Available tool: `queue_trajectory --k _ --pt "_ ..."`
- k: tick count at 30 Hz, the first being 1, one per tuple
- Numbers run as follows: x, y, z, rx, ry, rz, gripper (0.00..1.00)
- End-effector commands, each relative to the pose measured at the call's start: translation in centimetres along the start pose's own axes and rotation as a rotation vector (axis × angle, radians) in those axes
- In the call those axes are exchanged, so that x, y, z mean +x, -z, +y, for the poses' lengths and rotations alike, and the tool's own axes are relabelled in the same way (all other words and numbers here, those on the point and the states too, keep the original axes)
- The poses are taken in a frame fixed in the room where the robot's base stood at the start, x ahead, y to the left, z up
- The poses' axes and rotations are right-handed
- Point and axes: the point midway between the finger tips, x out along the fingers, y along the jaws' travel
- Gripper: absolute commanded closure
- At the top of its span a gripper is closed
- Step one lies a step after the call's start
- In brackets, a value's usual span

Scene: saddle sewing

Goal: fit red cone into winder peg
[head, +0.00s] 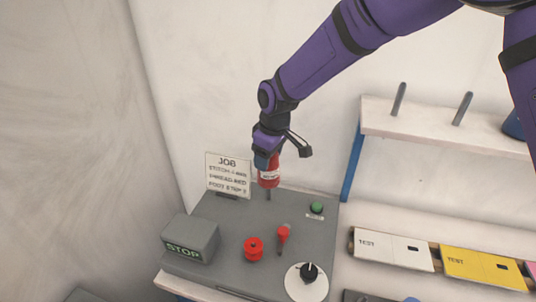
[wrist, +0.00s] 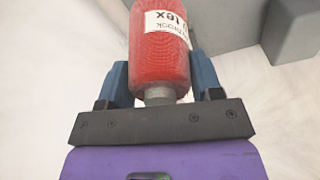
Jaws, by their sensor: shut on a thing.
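The red cone (head: 269,178) is a red thread spool with a white label, held upright in my gripper (head: 268,160). In the wrist view the red cone (wrist: 160,55) sits between the two blue fingers of my gripper (wrist: 162,80), which are shut on it. The winder peg (head: 269,195) is a thin grey post on the grey machine top, directly below the cone in the head view. I cannot tell whether the peg's tip is inside the cone or just under it.
A JOB sign (head: 228,173) stands behind. A shelf with pegs (head: 440,124) is at right.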

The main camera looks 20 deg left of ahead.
Motion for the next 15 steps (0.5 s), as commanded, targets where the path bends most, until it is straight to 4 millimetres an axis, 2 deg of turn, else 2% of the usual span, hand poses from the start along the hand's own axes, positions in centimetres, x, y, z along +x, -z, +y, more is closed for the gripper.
queue_trajectory --k 15 --pt "0.94 -0.14 0.0 0.0 0.0 0.001 0.69"
